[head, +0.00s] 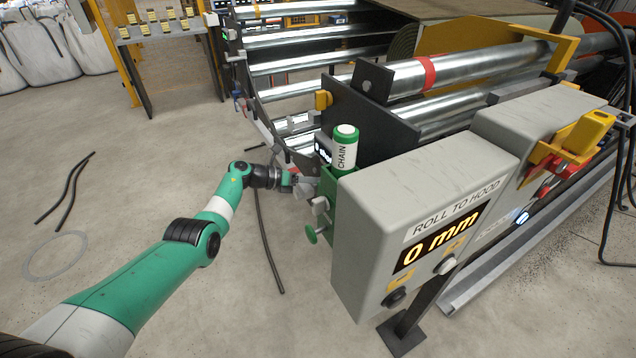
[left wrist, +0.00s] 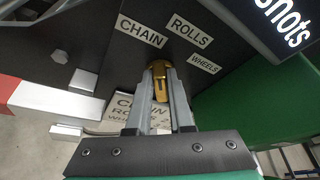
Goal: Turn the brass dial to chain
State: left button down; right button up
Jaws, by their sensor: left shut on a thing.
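The brass dial (left wrist: 160,82) shows in the left wrist view on a dark panel, below the white labels CHAIN (left wrist: 142,32), ROLLS (left wrist: 189,28) and WHEELS (left wrist: 205,64). CHAIN is up and left of the dial, ROLLS up and right, WHEELS to the right. My left gripper (left wrist: 160,90) is shut on the dial, one finger at each side. The fingers cover part of it, and I cannot tell exactly which label it points at. In the head view my left gripper (head: 300,183) reaches the side of the machine; the dial is hidden there. My right gripper is not in view.
A grey box with a "ROLL TO HOOD" 0 mm display (head: 437,237) stands right of my gripper. Steel rollers (head: 460,70) lie behind. Black hoses (head: 265,240) lie on the floor, which is mostly clear at left.

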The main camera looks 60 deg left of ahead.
pick_arm(q)
jog(key=c, duration=0.8)
grip_release()
jog(key=p+v, duration=0.7)
jog(key=v, duration=0.4)
jog(key=shift+s, duration=0.3)
jog(key=shift+r, duration=0.15)
